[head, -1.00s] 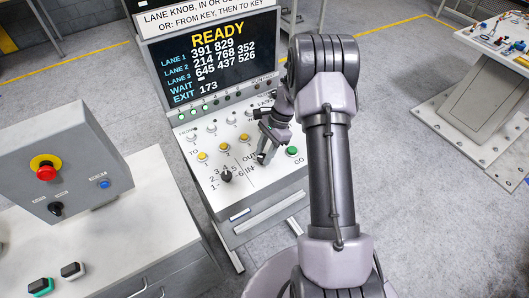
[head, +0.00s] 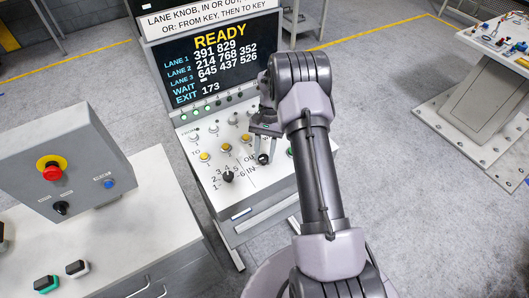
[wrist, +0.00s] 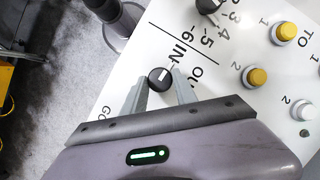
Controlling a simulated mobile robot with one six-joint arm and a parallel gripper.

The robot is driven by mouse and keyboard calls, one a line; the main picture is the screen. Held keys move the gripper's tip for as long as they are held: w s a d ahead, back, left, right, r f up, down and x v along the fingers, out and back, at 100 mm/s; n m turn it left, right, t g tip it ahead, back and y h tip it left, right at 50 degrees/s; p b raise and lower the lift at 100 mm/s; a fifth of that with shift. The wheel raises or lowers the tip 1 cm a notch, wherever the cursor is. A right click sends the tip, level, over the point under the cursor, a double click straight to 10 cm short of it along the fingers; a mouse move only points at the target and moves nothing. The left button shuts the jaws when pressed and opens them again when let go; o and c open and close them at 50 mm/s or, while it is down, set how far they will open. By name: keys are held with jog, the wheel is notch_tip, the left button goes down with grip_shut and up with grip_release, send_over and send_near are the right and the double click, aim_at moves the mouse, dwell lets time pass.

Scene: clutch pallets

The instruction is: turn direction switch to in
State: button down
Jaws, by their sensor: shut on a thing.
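The direction switch is a black round knob (head: 264,159) on the sloping white panel, beside the printed words OUT and IN. In the wrist view the knob (wrist: 159,79) sits between my gripper's fingertips (wrist: 161,88), with a white mark on its top facing the lettering. Whether the mark lines up with IN or OUT is hard to tell. My gripper (head: 266,148) reaches down to the panel from above and is shut on the knob. The fingers hide part of the knob's sides.
A lane knob (head: 228,176) with numbers stands left of the switch. Several yellow buttons (head: 204,156) lie above it, and a green GO button (head: 290,152) is partly behind my arm. The screen (head: 213,65) reads READY. A grey box with a red stop button (head: 51,172) stands at left.

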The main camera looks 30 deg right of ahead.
jog(key=shift+n, duration=0.3)
jog(key=c, duration=1)
grip_release()
jog(key=p+v, duration=0.3)
jog(key=v, duration=1.4)
jog(key=shift+r, duration=0.3)
jog(key=shift+a, duration=0.1)
